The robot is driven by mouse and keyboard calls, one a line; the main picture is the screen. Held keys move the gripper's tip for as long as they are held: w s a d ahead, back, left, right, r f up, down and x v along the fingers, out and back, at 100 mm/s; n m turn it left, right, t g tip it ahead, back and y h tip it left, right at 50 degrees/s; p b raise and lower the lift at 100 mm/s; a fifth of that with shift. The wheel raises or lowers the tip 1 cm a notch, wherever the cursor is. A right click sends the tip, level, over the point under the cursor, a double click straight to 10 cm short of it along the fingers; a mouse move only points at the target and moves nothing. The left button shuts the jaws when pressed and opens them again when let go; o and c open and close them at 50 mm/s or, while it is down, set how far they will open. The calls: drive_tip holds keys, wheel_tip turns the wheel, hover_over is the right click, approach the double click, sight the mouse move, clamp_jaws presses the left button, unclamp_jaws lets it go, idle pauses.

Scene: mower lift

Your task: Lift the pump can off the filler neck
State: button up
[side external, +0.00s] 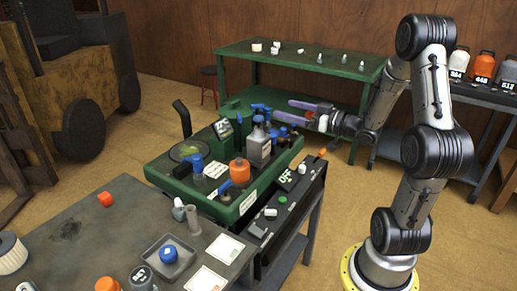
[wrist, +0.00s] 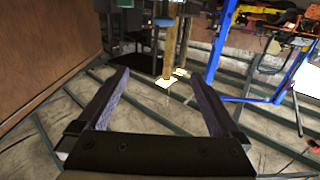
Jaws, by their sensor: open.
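A grey can with a blue top (side external: 258,148) stands upright on the green mower deck (side external: 170,170); I take it to be the pump can. The filler neck under it is hidden. My gripper (side external: 287,110) is open and empty, up and to the right of the can in the side view, with its purple fingers pointing left. In the wrist view my gripper (wrist: 160,73) shows two spread fingers with nothing between them. The can is not in the wrist view.
An orange cap (side external: 239,172) and several blue caps crowd the deck around the can. A black handle (side external: 182,118) rises at its left. A grey bench (side external: 130,225) stands in front, a green table (side external: 300,60) behind. Orange and white jugs (side external: 483,68) stand at right.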

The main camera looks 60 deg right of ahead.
approach(267, 147)
drive_tip(key=w, duration=1.1)
drive_tip(key=shift+a, duration=0.1)
drive_tip(key=shift+w+r, duration=0.2)
drive_tip(key=shift+w, duration=1.1)
drive_tip(key=shift+w+r, duration=0.2)
drive_tip(key=shift+w, duration=1.1)
clamp_jaws()
drive_tip(key=shift+r, duration=0.2)
